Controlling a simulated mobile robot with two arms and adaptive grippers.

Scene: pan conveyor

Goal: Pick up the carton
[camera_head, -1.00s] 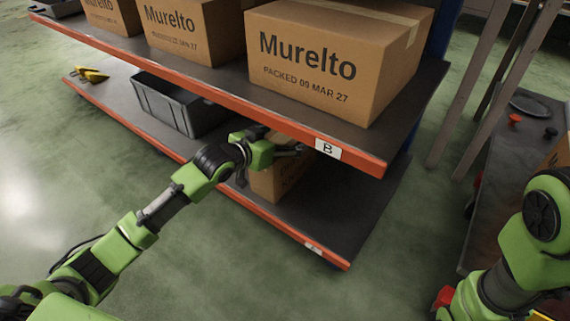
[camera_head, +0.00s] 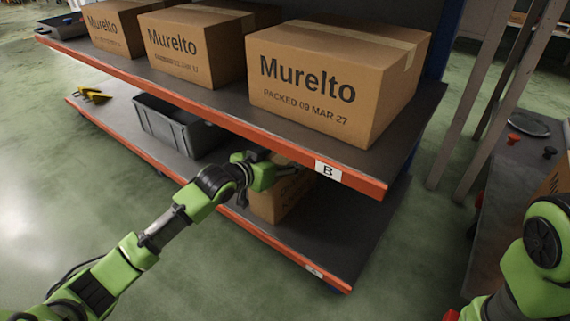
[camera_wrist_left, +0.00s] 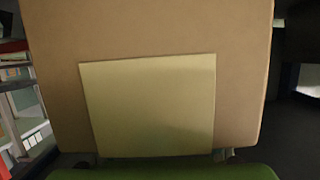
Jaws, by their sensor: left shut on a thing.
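A brown carton (camera_head: 268,206) stands on the lower shelf, under the front edge of the upper shelf. Its top and far part are hidden by my left gripper (camera_head: 285,172) and the upper shelf. My left gripper reaches in from the left and is shut on this carton. In the left wrist view the carton (camera_wrist_left: 180,30) fills most of the picture, with a pale square label (camera_wrist_left: 150,105) on the near face. The fingertips show only as small dark bits at the label's lower corners. My right arm shows at the lower right, but its gripper is out of view.
The upper shelf (camera_head: 345,168), with an orange edge, overhangs the carton. It bears several larger "Murelto" cartons (camera_head: 310,90). A grey bin (camera_head: 172,125) stands on the lower shelf (camera_head: 325,235) to the left. A dark table (camera_head: 500,200) is at right.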

